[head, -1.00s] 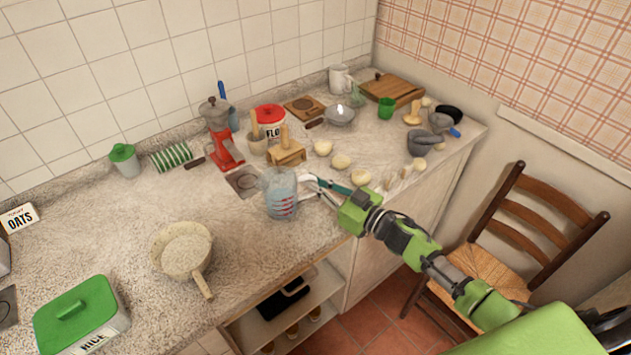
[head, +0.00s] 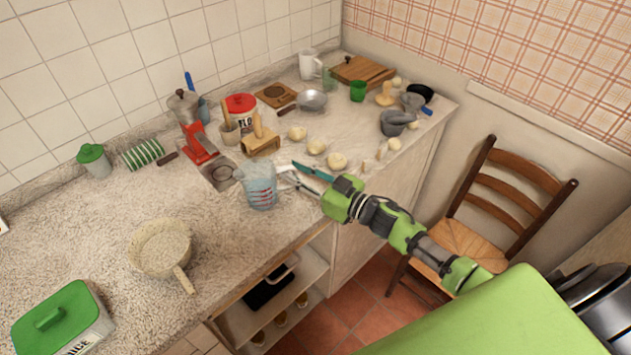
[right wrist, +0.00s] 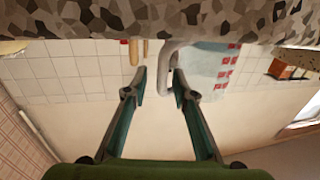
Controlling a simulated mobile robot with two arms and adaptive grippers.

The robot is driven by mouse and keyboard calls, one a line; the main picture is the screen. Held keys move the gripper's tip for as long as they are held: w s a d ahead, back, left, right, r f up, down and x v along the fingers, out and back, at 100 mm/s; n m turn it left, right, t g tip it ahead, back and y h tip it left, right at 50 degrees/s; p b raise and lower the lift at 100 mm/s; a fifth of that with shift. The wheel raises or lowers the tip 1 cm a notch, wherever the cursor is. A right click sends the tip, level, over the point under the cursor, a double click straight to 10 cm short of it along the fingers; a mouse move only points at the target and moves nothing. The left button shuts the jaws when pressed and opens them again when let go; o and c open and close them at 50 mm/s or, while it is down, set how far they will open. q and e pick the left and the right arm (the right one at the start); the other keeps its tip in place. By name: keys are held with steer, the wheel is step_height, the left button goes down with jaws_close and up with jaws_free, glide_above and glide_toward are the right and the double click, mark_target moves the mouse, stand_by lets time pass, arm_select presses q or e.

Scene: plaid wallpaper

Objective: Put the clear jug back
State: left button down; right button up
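The clear jug (head: 260,190), a see-through measuring jug with red markings, stands upright on the counter near its front edge. Its handle faces my right gripper (head: 287,178). In the right wrist view, the jug (right wrist: 208,65) is at the top, partly cut off, with its pale handle reaching down between the fingertips of my right gripper (right wrist: 160,76). The fingers are apart, one on each side of the handle, and do not look closed on it. My left gripper is not in view.
A sieve (head: 160,250) and a green-lidded rice box (head: 62,318) lie left. Pale round pieces (head: 337,160) lie right. The counter between jug and sieve is clear.

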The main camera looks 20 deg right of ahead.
steer(key=b+v, duration=0.1)
steer(key=v, duration=0.8)
steer(key=shift+s+d+b, duration=0.1)
steer(key=shift+s+b, duration=0.15)
steer(key=shift+b, duration=0.1)
steer(key=shift+s+d, duration=0.3)
steer(key=shift+s, duration=0.15)
